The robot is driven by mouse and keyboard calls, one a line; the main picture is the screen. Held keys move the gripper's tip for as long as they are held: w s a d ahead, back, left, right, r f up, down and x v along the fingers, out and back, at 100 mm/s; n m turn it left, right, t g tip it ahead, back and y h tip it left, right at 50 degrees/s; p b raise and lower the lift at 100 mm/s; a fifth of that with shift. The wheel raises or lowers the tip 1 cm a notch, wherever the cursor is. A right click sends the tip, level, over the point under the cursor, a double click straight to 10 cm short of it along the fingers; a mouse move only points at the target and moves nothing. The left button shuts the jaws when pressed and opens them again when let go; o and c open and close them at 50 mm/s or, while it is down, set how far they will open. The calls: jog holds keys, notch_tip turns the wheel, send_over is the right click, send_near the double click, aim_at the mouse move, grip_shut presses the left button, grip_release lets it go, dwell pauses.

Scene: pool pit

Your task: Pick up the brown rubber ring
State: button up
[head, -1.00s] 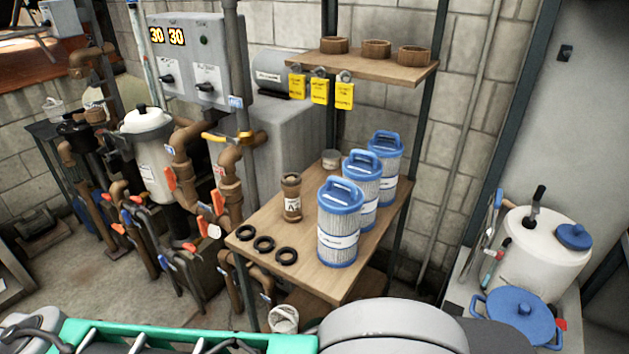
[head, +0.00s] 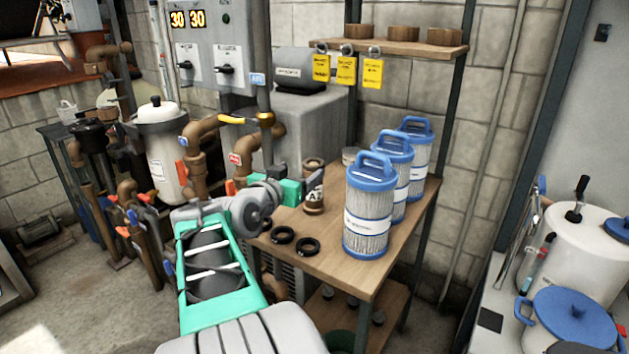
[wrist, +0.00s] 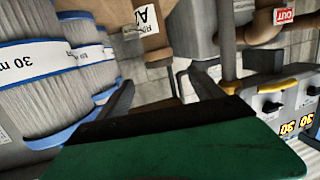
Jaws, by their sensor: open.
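Several rings are in the head view. Two dark, nearly black rings, a left ring (head: 282,234) and a right ring (head: 308,246), lie flat on the front left of the wooden tabletop (head: 345,280). No ring shows in the wrist view.
Tall blue-capped filter cartridges (head: 368,210) stand right of my gripper. Yellow tags (head: 346,70) hang from the upper shelf (head: 400,45). Brown pipes (head: 207,130) and a grey control box (head: 215,45) stand behind and left. The table front is mostly clear.

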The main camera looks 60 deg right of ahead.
aim_at(310, 166)
jog(key=d, duration=0.4)
jog(key=d+f, duration=0.1)
jog(key=d, duration=0.2)
jog(key=shift+d+p, duration=0.1)
jog(key=shift+p, duration=0.25)
jog(key=shift+w, duration=0.1)
jog(key=c, duration=1.4)
jog(key=shift+r, duration=0.5)
jog(key=r, duration=0.3)
jog(key=shift+a, duration=0.3)
jog(key=a+r, duration=0.3)
jog(key=a, duration=0.1)
jog(key=s+a+r, duration=0.1)
jog(key=a+r, duration=0.2)
jog(key=a, duration=0.2)
jog(key=s+a+r, duration=0.1)
jog(key=a+r, duration=0.2)
jog(key=a, duration=0.1)
jog(key=shift+s+a, duration=0.1)
jog(key=shift+a, duration=0.1)
